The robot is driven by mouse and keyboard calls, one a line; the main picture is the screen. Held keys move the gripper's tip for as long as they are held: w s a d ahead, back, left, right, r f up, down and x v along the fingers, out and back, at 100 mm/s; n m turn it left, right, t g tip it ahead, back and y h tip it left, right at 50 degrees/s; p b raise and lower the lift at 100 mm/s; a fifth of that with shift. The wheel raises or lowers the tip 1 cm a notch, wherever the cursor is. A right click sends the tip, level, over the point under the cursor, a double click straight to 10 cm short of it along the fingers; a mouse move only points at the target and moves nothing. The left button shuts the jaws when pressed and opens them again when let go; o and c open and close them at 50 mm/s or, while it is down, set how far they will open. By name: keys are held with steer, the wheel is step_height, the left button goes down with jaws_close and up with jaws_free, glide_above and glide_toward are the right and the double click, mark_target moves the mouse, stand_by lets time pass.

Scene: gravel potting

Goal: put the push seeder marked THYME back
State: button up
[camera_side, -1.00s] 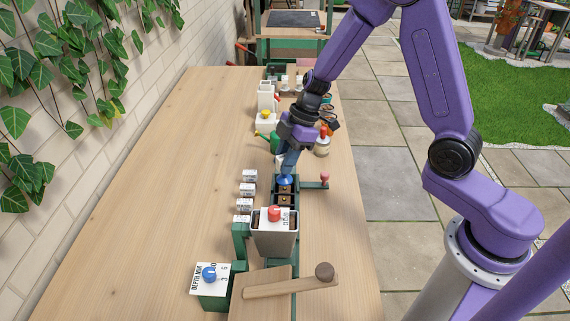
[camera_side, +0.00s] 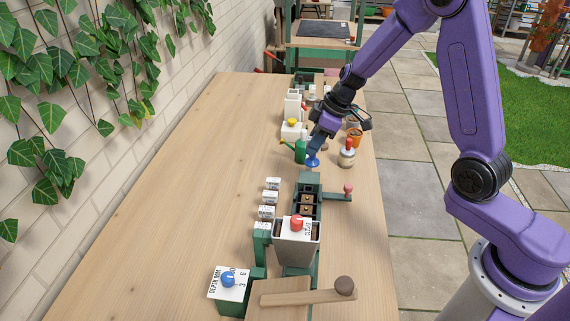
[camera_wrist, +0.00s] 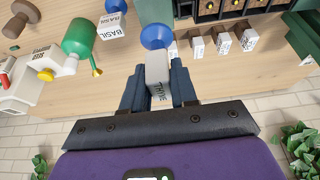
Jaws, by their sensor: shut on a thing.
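The THYME push seeder (camera_wrist: 158,88) is a pale body with its name on the side and a blue bulb-like end (camera_wrist: 155,36). My gripper (camera_wrist: 158,95) is shut on its body in the wrist view, with a dark finger on each side. In the side view my gripper (camera_side: 316,147) holds it above the table, just past the far end of the green tray; its blue end (camera_side: 312,161) points down. The side view does not show whether it touches the table. A block marked BASIL (camera_wrist: 114,27) stands nearby in the wrist view.
The green watering can (camera_side: 300,151) is close on the left, and a red-topped jar (camera_side: 347,152) is on the right. The green tray (camera_side: 308,184) and several small labelled blocks (camera_side: 268,197) lie nearer. The table's left side is clear.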

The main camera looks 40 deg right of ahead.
steer(key=shift+w+a+f, duration=0.2)
steer(key=shift+w+f, duration=2.6)
steer(key=shift+f, duration=0.15)
steer(key=shift+w+a+f, duration=0.2)
steer(key=shift+w+f, duration=2.6)
steer(key=shift+f, duration=0.1)
steer(key=shift+f, duration=0.1)
steer(key=o, duration=0.9)
